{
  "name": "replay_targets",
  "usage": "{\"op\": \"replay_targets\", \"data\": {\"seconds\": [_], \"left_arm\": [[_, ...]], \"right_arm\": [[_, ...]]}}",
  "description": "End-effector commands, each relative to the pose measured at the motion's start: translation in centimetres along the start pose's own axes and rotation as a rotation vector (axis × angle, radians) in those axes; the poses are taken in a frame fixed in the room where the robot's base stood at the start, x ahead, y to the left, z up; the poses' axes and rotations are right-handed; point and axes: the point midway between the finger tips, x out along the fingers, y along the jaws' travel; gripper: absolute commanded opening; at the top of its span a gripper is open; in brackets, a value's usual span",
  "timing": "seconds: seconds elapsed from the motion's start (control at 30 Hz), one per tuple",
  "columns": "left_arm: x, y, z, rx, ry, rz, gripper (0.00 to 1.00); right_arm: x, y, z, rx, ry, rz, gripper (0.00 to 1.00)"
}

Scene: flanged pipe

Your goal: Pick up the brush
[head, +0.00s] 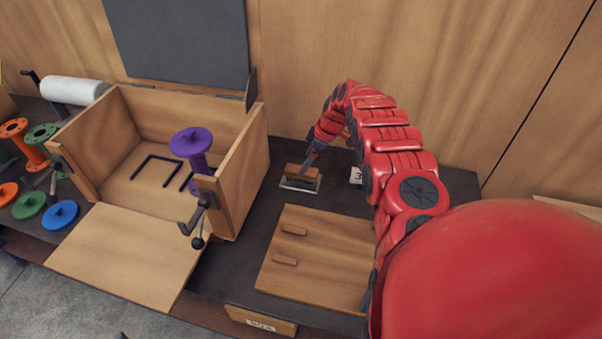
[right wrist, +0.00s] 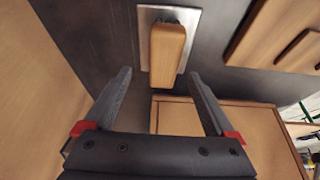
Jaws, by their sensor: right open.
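The brush (head: 302,176) shows as a wooden block at the back of the dark bench, right of the open wooden crate. It sits on a thin pale metal plate (head: 288,185). In the right wrist view the brush (right wrist: 168,50) is near the top centre with the plate (right wrist: 145,22) around it. My right gripper (head: 307,166) is above the brush in the head view. In the wrist view its two fingers (right wrist: 161,74) are spread apart and empty, with the brush just beyond and between the tips. Bristles are not visible. My left gripper is not in view.
A wooden board (head: 320,260) with two small grips lies in front of the brush. A wooden wall (head: 300,60) rises behind.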

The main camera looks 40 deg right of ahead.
Motion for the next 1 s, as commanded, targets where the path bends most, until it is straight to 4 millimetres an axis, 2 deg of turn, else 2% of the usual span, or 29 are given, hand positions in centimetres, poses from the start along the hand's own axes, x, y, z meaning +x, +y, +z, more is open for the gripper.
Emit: {"op": "replay_targets", "data": {"seconds": [0.13,0.33,0.4,0.5,1.0], "left_arm": [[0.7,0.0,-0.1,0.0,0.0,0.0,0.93],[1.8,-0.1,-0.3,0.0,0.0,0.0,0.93],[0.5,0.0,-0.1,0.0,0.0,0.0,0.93],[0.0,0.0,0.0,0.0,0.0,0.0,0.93],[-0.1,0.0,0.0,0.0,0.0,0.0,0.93]], "right_arm": [[0.8,-0.3,0.0,0.002,0.0,-0.005,0.9],[3.1,-0.8,-0.1,0.001,0.0,-0.006,0.9],[4.4,-0.7,0.0,-0.001,0.002,-0.002,0.9],[5.2,-0.7,0.1,0.001,0.001,-0.003,0.9],[5.3,-0.6,0.0,0.001,0.0,-0.001,0.9]]}}
